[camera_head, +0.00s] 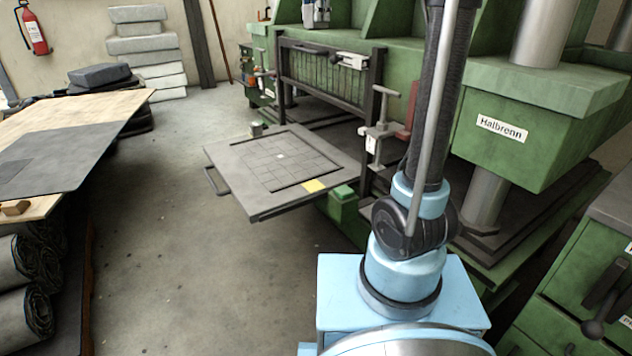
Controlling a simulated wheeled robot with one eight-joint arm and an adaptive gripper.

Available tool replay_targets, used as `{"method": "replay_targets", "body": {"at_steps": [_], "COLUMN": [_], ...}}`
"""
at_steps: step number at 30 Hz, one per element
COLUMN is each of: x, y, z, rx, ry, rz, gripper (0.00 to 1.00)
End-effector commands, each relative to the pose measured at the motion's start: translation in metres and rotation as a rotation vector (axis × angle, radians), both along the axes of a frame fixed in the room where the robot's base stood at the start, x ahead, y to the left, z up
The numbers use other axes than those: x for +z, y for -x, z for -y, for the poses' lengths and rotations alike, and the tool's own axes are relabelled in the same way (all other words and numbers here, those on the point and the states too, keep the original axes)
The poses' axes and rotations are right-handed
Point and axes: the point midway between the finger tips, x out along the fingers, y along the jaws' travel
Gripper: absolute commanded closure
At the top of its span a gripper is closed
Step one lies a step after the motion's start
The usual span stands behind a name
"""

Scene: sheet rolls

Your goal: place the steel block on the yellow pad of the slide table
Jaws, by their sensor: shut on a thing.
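The slide table (222,160) is a dark grey plate pulled out in front of the green press, with a gridded square in its middle. The yellow pad (314,186) lies near its front right edge, and its visible top is bare. A small grey-green piece (256,129) is at the table's far left corner; I cannot tell if it is metal. I cannot make out the steel block for sure. My arm rises at the right of centre and leaves the picture at the top. My gripper and anything in it are out of view.
The green press (540,125) stands at the right and back. A clamp-like fitting (380,130) rises beside the slide table's right edge. A bench with sheets (75,125) and dark rolls (35,280) are at the left. The floor (180,260) between is clear.

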Motion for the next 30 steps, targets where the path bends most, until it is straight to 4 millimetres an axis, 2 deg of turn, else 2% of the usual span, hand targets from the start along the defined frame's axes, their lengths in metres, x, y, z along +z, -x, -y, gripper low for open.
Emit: {"method": "replay_targets", "body": {"at_steps": [5,11,21,30], "x": [-0.002,-0.026,-0.112,-0.191], "y": [0.002,-0.008,-0.038,-0.052], "z": [-0.011,-0.02,-0.032,-0.038], "rx": [0.015,0.019,0.02,0.019], "ry": [0.0,0.0,0.0,0.0], "rz": [0.0,0.0,0.0,0.0], "gripper": [1.0,1.0,1.0,1.0]}}
